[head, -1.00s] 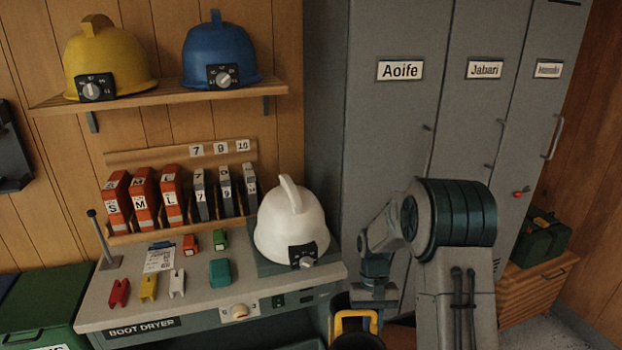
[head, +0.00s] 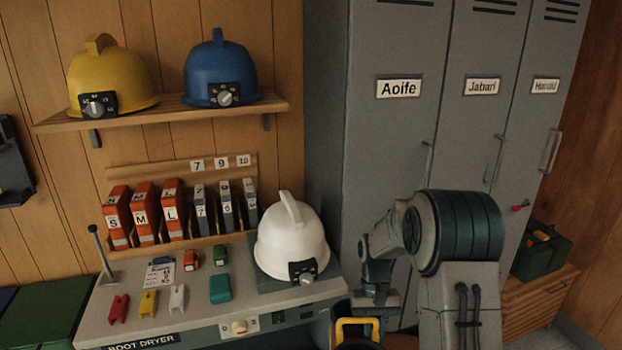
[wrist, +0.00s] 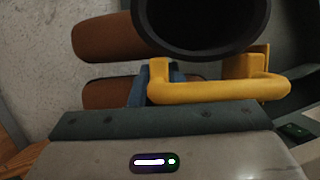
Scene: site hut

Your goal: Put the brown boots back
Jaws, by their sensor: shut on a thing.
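The brown boots (wrist: 104,38) show in the wrist view as two rounded brown feet side by side, with a wide dark round opening (wrist: 205,40) at the top. A yellow handle (wrist: 220,92) joins on beside this opening. My gripper (wrist: 155,75) is shut on the yellow handle; its fingers are mostly hidden, with a bit of blue showing behind the handle. In the head view, my gripper (head: 372,300) is low in front of the lockers, and only the yellow handle (head: 357,321) and a dark rim show at the bottom edge.
The boot dryer bench (head: 200,325) stands left of my gripper, with a white helmet (head: 290,245) at its right end. Grey lockers (head: 385,150) stand behind, doors shut, labelled Aoife and Jabari among others. A green case (head: 535,255) sits on a wooden cabinet (head: 535,300) at right.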

